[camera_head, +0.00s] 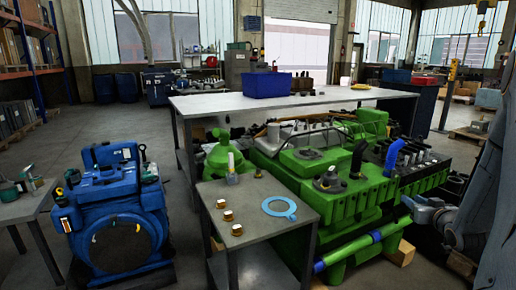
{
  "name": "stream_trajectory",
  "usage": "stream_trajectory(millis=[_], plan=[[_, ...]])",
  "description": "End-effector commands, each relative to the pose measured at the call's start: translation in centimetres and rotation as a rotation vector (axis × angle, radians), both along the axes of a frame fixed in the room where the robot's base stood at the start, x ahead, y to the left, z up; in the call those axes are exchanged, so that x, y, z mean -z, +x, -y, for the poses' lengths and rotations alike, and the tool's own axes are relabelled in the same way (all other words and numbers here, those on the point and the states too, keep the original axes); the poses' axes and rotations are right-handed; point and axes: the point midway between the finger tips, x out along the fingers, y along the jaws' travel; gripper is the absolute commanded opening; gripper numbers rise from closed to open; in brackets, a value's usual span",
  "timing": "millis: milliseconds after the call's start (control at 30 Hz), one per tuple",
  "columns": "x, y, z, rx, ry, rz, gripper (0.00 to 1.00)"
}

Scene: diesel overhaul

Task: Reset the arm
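My arm shows at the right edge as large grey links. Its end, with my gripper (412,206), reaches left and low beside the right end of the green engine (345,205). The gripper is small and dark here, and its fingers cannot be made out clearly. I cannot tell whether it is open or shut, or whether it touches the engine. No held object can be made out.
A small grey table (250,222) in front holds a blue ring (279,207) and brass pieces (237,230). A blue engine (117,212) stands at left. A long white-topped table (215,103) with a blue bin (267,85) stands behind.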

Motion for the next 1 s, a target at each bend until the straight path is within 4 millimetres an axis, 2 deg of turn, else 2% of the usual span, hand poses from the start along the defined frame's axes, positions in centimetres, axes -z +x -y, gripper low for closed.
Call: stream_trajectory(millis=[167,267,367,467,567,700,800,900,1000], plan=[[-0.9,0.6,-4.4,0.012,-0.001,-0.148,0.30],[-1.3,0.1,-8.1,0.021,0.004,-0.270,0.30],[-1.9,-1.8,-12.9,0.025,0.013,-0.422,0.30],[-2.3,-4.9,-18.0,0.022,0.029,-0.581,0.30],[-2.8,-9.2,-23.2,0.009,0.049,-0.743,0.30],[-3.6,-16.3,-29.7,-0.024,0.078,-0.956,0.30],[-4.4,-21.4,-33.5,-0.053,0.099,-1.089,0.30],[-5.0,-25.8,-36.3,-0.082,0.112,-1.197,0.30],[-5.5,-28.9,-38.1,-0.105,0.124,-1.274,0.30]])
